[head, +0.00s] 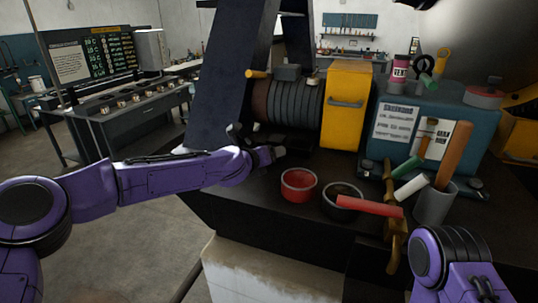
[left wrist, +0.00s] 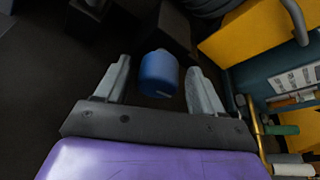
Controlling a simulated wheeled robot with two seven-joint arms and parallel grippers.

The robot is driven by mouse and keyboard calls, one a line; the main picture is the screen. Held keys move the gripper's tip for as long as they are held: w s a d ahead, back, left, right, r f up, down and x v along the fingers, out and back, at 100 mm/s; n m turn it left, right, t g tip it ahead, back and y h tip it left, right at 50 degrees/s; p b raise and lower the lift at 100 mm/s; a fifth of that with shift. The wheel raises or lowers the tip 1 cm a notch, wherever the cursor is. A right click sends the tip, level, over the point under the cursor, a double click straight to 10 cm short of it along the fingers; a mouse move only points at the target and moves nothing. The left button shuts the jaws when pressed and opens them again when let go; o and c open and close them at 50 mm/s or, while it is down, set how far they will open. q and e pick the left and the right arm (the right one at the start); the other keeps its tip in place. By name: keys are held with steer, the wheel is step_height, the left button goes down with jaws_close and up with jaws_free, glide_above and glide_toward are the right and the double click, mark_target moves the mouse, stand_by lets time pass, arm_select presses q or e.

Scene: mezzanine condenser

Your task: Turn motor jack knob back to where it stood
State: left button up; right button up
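A blue cylindrical knob (left wrist: 158,72) shows in the left wrist view, most likely the motor jack knob. It sits between the two grey fingers of my left gripper (left wrist: 158,68), with a visible gap on each side. The left gripper is open. In the head view my left gripper (head: 276,152) reaches in from the left, low in front of the motor (head: 288,101), a dark ribbed cylinder with a yellow end box (head: 346,120). The knob cannot be made out in the head view. My right gripper is not in view.
A red bowl (head: 298,187) and a dark bowl (head: 340,203) stand right of my left gripper. A grey cup (head: 435,204) holds handled tools. A teal case (head: 415,108) with papers stands behind. A dark slanted column (head: 240,65) rises behind my left forearm.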

arm_select(q)
steer(key=c, duration=0.9)
steer(key=shift+m+y, duration=0.7)
steer(key=shift+m, duration=0.3)
steer(key=shift+m+t+y+b, duration=0.4)
steer(key=shift+m+y, duration=0.4)
steer(key=shift+m, duration=0.5)
steer(key=o, duration=1)
steer(key=shift+w, duration=0.1)
steer(key=shift+o, duration=0.2)
steer(key=shift+f, duration=0.1)
